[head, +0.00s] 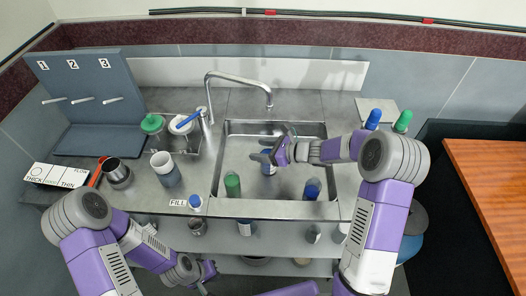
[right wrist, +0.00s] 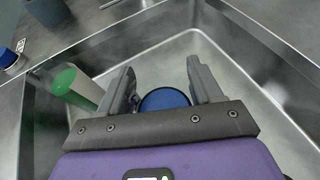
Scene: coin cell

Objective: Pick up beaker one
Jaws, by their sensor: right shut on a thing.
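My right gripper (head: 277,152) is over the sink, shut on a blue-capped bottle (head: 268,162). Its blue top (right wrist: 164,99) shows between the two fingers in the right wrist view. No label marks any vessel as beaker one; a pale, white-rimmed beaker (head: 166,170) stands on the counter left of the sink, apart from both grippers. My left gripper (head: 207,272) hangs low in front of the counter, away from the vessels; its fingers are too small to read.
The steel sink (head: 225,160) also holds a green-topped bottle (head: 232,185) and another blue-topped bottle (head: 312,189). A faucet (head: 238,80) arches over its back. A metal cup (head: 117,173), a green-lidded jar (head: 153,124) and a numbered peg rack (head: 90,95) stand left.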

